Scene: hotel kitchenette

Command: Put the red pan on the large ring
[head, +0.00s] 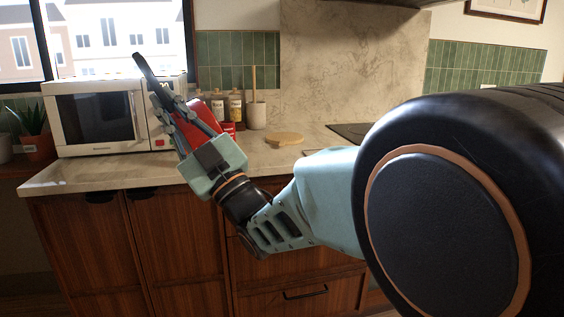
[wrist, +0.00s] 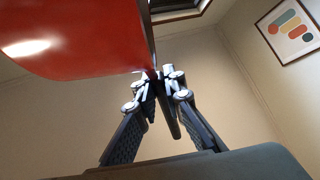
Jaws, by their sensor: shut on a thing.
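The red pan (head: 192,132) is raised above the counter in front of the microwave, strongly tilted, with its dark handle (head: 143,68) pointing up and left. My gripper (head: 183,106) is shut on the pan; its fingers partly hide the red body, so the exact grip spot is unclear. In the wrist view the pan's red side (wrist: 75,40) fills the upper left, beside my gripper's fingertips (wrist: 160,76). The dark cooktop (head: 348,130) shows only at its left corner. My arm hides the rest, and I cannot make out the large ring.
A white microwave (head: 98,115) stands at the left, beside a potted plant (head: 36,135). Bottles (head: 235,106) and a utensil crock (head: 257,115) stand at the back. A round wooden board (head: 284,139) lies left of the cooktop. The counter's left front (head: 90,172) is clear.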

